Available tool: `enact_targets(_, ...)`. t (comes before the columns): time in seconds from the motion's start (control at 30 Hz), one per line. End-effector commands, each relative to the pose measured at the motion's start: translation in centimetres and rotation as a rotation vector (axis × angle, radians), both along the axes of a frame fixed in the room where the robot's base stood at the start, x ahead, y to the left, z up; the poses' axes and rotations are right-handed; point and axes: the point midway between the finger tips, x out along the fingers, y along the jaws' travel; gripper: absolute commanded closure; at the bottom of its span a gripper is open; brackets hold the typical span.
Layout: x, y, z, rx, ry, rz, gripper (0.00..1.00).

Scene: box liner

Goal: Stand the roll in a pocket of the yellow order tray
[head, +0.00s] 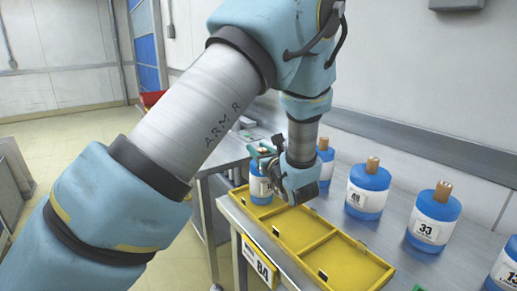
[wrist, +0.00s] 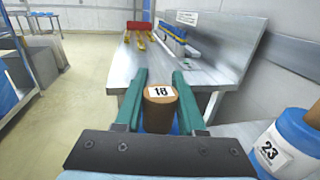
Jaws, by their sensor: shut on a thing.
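My gripper (head: 266,155) is shut on the brown core top of a blue roll (head: 260,188) with a white label. In the wrist view the core (wrist: 160,112) reads 18 and sits between the two green fingers. The roll is upright in the far left end pocket of the yellow order tray (head: 300,232), or just above its floor; the tray rim and my wrist hide part of it, so I cannot tell if it touches. The tray's middle and near pockets look empty.
Several blue rolls with brown cores stand along the bench's back, including one marked 33 (head: 434,217) and one marked 23 (wrist: 281,144). A tag marked 8A (head: 260,262) hangs on the tray's front. Another metal bench (wrist: 190,70) lies beyond, holding a red bin (wrist: 141,27).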

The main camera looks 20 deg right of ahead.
Motion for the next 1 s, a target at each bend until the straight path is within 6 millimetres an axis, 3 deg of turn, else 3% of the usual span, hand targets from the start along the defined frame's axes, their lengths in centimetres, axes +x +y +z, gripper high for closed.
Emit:
enact_targets(0.33,0.03,-0.03,-0.30,-0.002,-0.002,0.000,1.00)
enact_targets(0.37,0.01,-0.02,-0.24,-0.001,-0.001,0.000,0.58)
enact_targets(0.6,0.02,-0.01,-0.20,-0.001,0.000,0.000,0.31)
enact_targets(0.9,0.02,-0.01,0.13,-0.002,-0.001,0.000,0.31)
enact_targets(1.0,-0.91,-0.11,-0.13,-0.002,0.000,-0.002,0.31)
